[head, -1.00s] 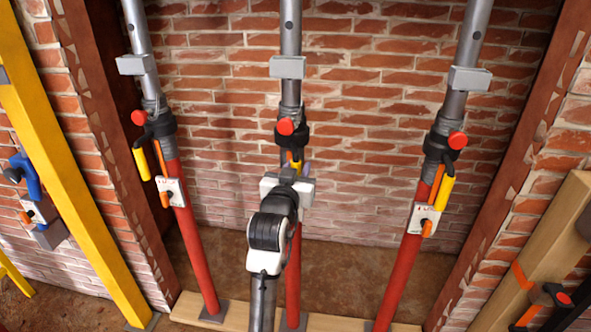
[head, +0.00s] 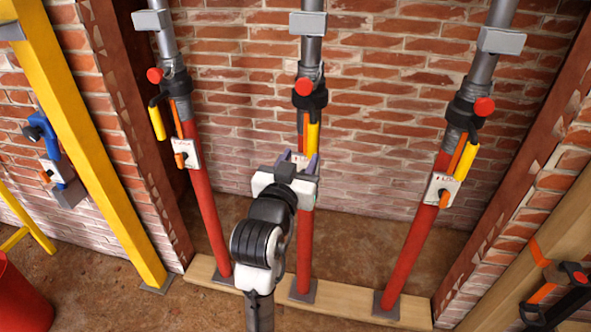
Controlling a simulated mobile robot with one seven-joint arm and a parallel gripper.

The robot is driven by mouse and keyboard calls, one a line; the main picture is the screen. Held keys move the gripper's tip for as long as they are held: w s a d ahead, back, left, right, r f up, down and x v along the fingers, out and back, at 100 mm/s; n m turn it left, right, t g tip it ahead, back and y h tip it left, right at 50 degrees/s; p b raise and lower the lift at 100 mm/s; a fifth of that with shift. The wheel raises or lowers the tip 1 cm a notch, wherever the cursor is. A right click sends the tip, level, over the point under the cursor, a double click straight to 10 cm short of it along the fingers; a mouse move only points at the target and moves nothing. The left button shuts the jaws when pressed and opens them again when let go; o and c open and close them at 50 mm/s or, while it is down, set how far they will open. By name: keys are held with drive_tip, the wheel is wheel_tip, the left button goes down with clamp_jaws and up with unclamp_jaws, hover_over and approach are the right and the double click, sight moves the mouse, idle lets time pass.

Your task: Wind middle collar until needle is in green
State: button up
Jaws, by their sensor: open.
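The middle prop has a black collar (head: 312,97) with a red knob (head: 305,86) and a hanging yellow handle (head: 312,136). An orange strip shows just left of the handle. Below, a white gauge plate (head: 322,165) is partly hidden behind my gripper; I cannot read its needle or green zone. My gripper (head: 298,158) is open, below the collar and in front of the red lower tube (head: 304,245). Its fingers are near the handle's lower end; I cannot tell whether they touch it.
Similar props with collars stand at left (head: 176,85) and right (head: 467,110). All three feet rest on a wooden sill board (head: 340,296). A yellow post (head: 95,150) stands left, a red bin (head: 20,300) lower left, and a timber with a clamp (head: 550,290) lower right.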

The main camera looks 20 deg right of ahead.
drive_tip(key=p+v, duration=0.2)
drive_tip(key=p, duration=0.1)
drive_tip(key=shift+r+p, duration=0.1)
drive_tip(key=shift+p, duration=0.25)
idle(0.3)
